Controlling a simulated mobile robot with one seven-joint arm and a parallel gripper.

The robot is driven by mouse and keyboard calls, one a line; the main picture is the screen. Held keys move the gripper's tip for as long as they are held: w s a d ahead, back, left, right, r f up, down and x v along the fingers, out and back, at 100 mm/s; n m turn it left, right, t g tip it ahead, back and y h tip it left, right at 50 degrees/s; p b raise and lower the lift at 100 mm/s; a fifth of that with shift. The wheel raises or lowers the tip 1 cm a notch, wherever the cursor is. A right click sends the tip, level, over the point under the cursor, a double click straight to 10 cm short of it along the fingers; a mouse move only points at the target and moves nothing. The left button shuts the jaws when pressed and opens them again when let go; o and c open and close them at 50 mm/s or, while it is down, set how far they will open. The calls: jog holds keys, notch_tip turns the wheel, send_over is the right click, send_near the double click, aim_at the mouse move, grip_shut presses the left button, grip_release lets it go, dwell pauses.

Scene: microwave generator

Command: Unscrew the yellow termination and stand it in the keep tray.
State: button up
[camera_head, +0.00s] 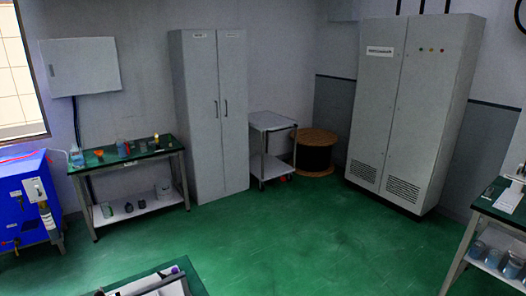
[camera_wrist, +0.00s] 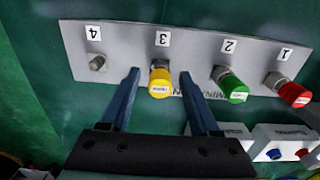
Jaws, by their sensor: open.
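The yellow termination (camera_wrist: 160,83) sits on port 3 of a grey metal panel (camera_wrist: 195,42) in the wrist view. My gripper (camera_wrist: 159,74) is open, with one blue finger on each side of the yellow termination in the picture. Gaps show between the cap and both fingers. I cannot tell how far in depth the fingertips are from it. A green termination (camera_wrist: 232,87) is on port 2 and a red one (camera_wrist: 292,94) on port 1. Port 4 has a bare metal connector (camera_wrist: 97,63). I cannot make out the keep tray in either view.
Pale boxes (camera_wrist: 285,137) with blue and red parts lie at the lower right of the wrist view. In the head view, a green-topped bench (camera_head: 130,155) with small items stands left, cabinets (camera_head: 212,110) and a trolley (camera_head: 270,122) behind. The green floor (camera_head: 290,235) is clear.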

dwell(0.3)
grip_shut()
dwell(1.2)
jog(key=shift+r, duration=0.15)
jog(key=shift+r+p, duration=2.9)
jog(key=shift+p, duration=0.2)
